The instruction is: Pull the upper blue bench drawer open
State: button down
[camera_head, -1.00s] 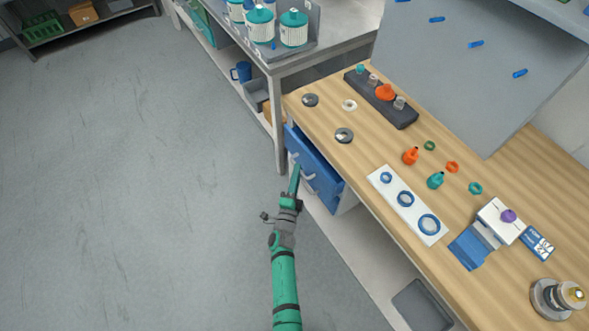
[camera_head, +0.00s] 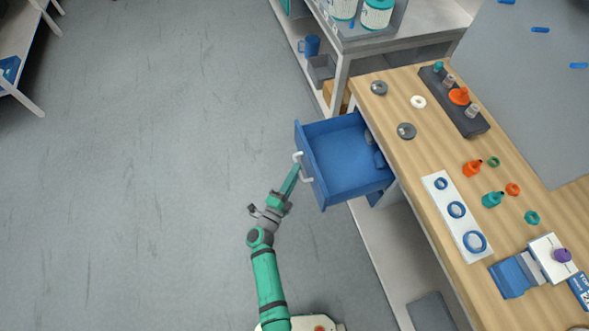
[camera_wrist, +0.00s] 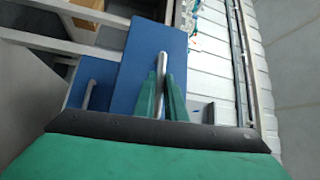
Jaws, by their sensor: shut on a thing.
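The upper blue drawer (camera_head: 345,162) stands well out from under the wooden bench in the head view, with its inside showing. A few small grey and blue items lie at its back end. Its pale bar handle (camera_head: 303,168) is on the front face. My gripper (camera_head: 296,170) is at this handle, shut on it. In the wrist view, the green fingers (camera_wrist: 161,95) stand on either side of the upright handle bar (camera_wrist: 160,72), against the blue drawer front (camera_wrist: 140,60). A second handle (camera_wrist: 88,94) shows at the left there.
The wooden bench top (camera_head: 425,150) carries a white panel with blue rings (camera_head: 456,210), a dark rack (camera_head: 462,115) and small fittings. A grey metal table (camera_head: 400,35) stands behind. The floor (camera_head: 150,150) left of the drawer is clear.

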jog(key=shift+a, duration=0.4)
jog(key=c, duration=1.8)
grip_release()
jog(key=shift+d, duration=0.1)
jog(key=v, duration=1.1)
jog(key=shift+w, duration=0.2)
jog(key=shift+s+d, duration=0.1)
jog(key=shift+s, duration=0.05)
